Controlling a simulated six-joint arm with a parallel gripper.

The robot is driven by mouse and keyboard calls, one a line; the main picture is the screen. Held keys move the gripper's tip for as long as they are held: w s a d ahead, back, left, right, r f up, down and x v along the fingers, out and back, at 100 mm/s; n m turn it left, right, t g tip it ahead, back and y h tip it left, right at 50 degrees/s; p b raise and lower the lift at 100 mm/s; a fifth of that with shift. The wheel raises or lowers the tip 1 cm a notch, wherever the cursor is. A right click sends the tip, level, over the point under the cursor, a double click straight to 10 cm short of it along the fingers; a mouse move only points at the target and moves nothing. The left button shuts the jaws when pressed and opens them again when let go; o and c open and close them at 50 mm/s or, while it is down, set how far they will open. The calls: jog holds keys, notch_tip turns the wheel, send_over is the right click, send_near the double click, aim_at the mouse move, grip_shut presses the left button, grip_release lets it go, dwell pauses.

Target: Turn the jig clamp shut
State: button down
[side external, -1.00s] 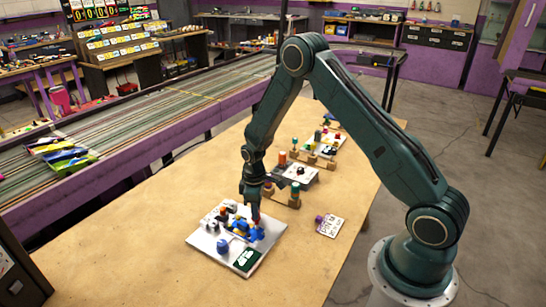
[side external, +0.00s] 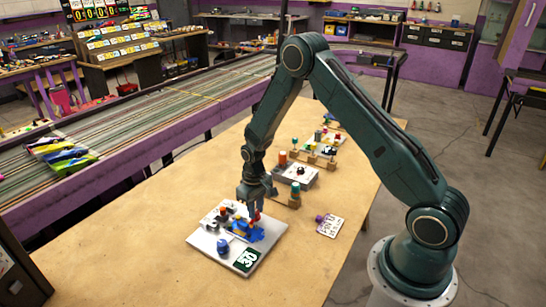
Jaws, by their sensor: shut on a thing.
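The jig is a white plate (side external: 215,262) near the front of the wooden table, carrying a blue car-like body (side external: 243,231), a round blue knob (side external: 223,246) and small dark and orange fittings (side external: 222,212). My gripper (side external: 255,215) points down over the far right part of the plate. It is shut on a small red part at the back of the blue body, seemingly the clamp handle. The fingers hide most of that part, so I cannot tell the clamp's angle. A dark green panel (side external: 247,259) with white marks sits at the plate's near right corner.
A small white card (side external: 330,225) with a purple piece lies right of the jig. Behind my gripper stand wooden blocks with coloured pegs (side external: 295,195) and another white fixture (side external: 296,175). The slot track (side external: 150,120) runs along the left. The table's front left is clear.

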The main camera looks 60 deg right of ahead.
jog(key=shift+m, duration=0.8)
jog(key=c, duration=1.2)
grip_release()
notch_tip(320, 180, up, 14)
